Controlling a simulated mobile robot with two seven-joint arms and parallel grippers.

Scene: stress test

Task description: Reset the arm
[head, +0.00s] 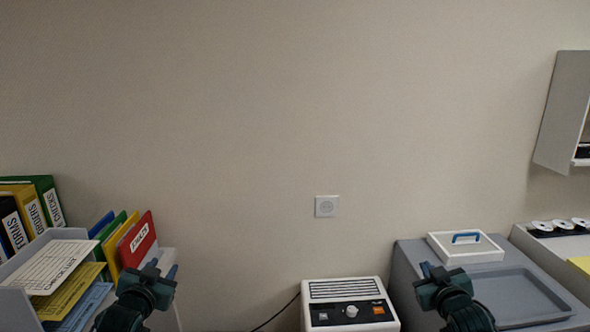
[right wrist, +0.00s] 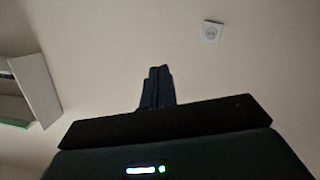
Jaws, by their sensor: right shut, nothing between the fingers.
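My left gripper (head: 161,270) is raised at the lower left in the head view, in front of the upright folders. It holds nothing that I can see, and its finger gap is not clear. My right gripper (head: 431,270) is raised at the lower right in the head view, in front of the grey cabinet top. In the right wrist view its dark fingers (right wrist: 157,86) are together and empty, with the plain wall behind them. Both forearms come up from the bottom edge.
A white device (head: 350,305) with a knob stands between my arms. A grey paper tray (head: 10,300) and a red folder (head: 137,240) are at left. A white tray with a blue handle (head: 466,247) is behind my right gripper. A wall cabinet (head: 563,110) hangs upper right.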

